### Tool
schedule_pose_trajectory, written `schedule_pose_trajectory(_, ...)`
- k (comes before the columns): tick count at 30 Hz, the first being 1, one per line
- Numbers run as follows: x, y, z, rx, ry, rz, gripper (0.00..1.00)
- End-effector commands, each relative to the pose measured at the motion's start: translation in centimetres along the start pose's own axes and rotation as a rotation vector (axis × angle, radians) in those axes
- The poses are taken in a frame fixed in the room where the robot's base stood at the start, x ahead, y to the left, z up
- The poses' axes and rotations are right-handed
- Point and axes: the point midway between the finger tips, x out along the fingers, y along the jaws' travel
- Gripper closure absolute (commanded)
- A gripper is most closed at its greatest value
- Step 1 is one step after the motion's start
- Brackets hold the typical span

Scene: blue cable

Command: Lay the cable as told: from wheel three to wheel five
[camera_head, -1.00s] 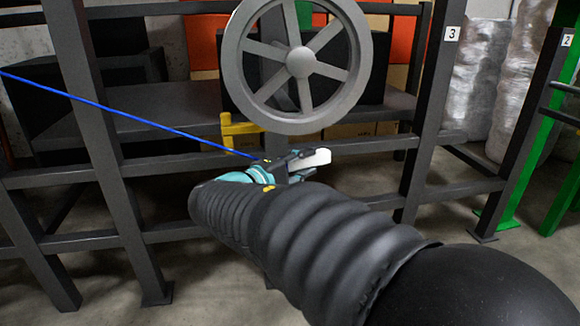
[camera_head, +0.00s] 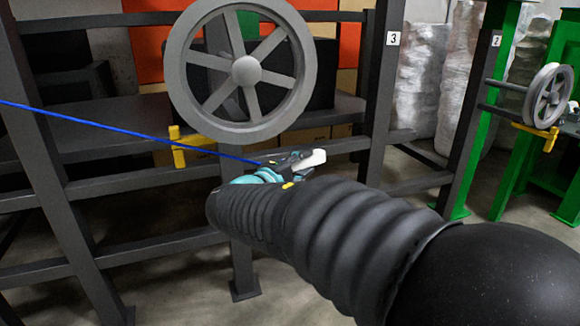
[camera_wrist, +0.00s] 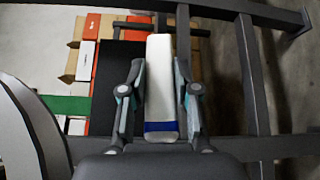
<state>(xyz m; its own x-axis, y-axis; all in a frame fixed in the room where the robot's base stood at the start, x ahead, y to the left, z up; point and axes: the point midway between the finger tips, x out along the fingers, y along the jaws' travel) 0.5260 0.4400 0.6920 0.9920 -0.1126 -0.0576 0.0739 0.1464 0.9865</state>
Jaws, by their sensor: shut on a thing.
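The blue cable (camera_head: 100,124) runs taut from the left edge of the head view, sloping down to my gripper (camera_head: 300,160). My gripper is shut on the cable's white end piece (camera_wrist: 160,75), which has a blue band at its near end in the wrist view. A large grey spoked wheel (camera_head: 246,71) stands upright on the rack, above and left of my gripper. A label "3" (camera_head: 393,38) is on the post to its right. The cable passes below this wheel's rim, not around it. No wheel marked five is seen.
A yellow bracket (camera_head: 178,148) sits below the large wheel, near the cable. A smaller grey wheel (camera_head: 548,97) with a yellow bracket is at the right, beside a post labelled "2" (camera_head: 496,41). Dark rack posts and rails surround my arm. Bare floor (camera_head: 330,245) shows below.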

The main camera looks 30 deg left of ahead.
Motion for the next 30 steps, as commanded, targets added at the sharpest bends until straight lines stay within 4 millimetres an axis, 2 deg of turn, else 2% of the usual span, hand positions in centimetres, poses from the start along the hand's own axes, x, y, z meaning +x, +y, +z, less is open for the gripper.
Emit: schedule_pose_trajectory(30, 8.7, -0.4, 6.0, 0.001, -0.003, -0.001, 1.0)
